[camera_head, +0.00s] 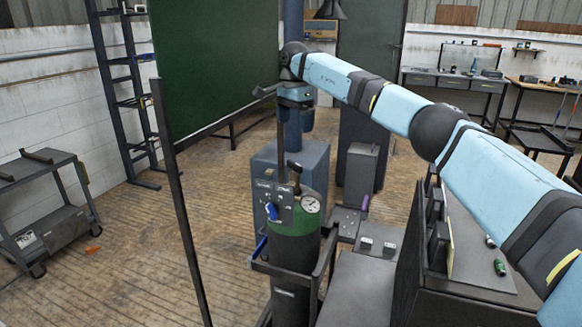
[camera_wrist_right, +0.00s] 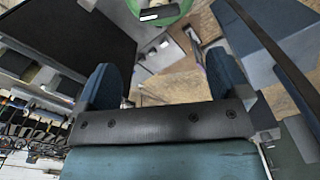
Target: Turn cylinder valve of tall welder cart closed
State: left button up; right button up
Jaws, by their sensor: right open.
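The tall welder cart (camera_head: 318,280) stands at the lower middle of the head view and carries a dark cylinder with a green top (camera_head: 293,248). A round gauge (camera_head: 310,204), a panel with a blue lever and a black valve knob (camera_head: 295,168) sit at its top. My right gripper (camera_head: 281,98) is above the cylinder, apart from the valve, with its fingers small and dark. The right wrist view shows the right gripper (camera_wrist_right: 162,76) open and empty between two blue fingers. The green cylinder top (camera_wrist_right: 158,11) shows at that view's upper edge. My left gripper is out of view.
A dark post (camera_head: 181,200) with a green curtain (camera_head: 215,65) stands left of the cart. A blue box-shaped base (camera_head: 262,165) and a grey cabinet (camera_head: 360,175) are behind. A shelf trolley (camera_head: 40,205) is far left. Wooden floor between trolley and post is mostly clear.

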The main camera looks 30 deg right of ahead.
aim_at(295, 163)
notch_tip(295, 163, down, 13)
jog(key=shift+r, duration=0.1)
jog(key=shift+c, duration=0.2)
jog(key=c, duration=0.9)
